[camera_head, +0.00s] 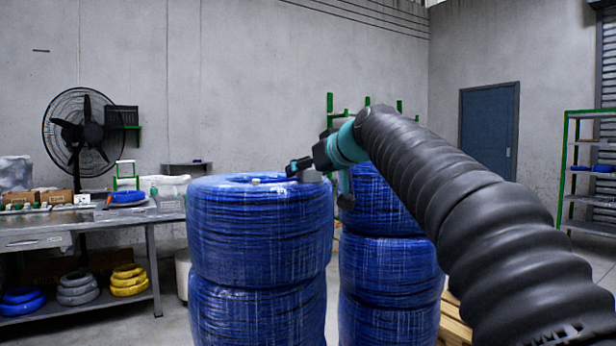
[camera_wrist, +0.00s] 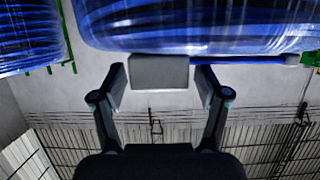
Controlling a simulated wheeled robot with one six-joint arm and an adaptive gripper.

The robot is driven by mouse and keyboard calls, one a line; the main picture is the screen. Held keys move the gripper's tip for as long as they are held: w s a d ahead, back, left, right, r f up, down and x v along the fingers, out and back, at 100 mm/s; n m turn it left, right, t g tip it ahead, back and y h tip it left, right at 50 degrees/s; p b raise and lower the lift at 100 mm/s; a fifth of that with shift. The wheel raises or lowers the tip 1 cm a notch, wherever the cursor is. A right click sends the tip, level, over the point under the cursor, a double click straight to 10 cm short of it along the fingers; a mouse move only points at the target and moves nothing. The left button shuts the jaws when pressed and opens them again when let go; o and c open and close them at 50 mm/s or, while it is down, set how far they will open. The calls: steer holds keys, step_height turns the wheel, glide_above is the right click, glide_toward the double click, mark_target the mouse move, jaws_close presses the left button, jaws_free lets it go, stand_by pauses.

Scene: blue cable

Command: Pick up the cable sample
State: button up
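In the head view, a small grey end (camera_head: 255,181) lies on top of the left stack of blue cable coils (camera_head: 260,235). My gripper (camera_head: 293,168) is at the top right of that stack. In the wrist view, my gripper (camera_wrist: 160,78) is open, its fingertips on either side of the grey block, with a visible gap on both sides. Whether the block lies fully between the fingers cannot be told.
A second stack of blue coils (camera_head: 385,260) stands right of the first, close beside it. A workbench (camera_head: 60,236) with several items is at left, below a black fan (camera_head: 80,135). A green-framed shelf (camera_head: 566,165) and a blue door (camera_head: 488,130) are at right.

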steer(key=c, duration=1)
steer(key=shift+r, duration=0.1)
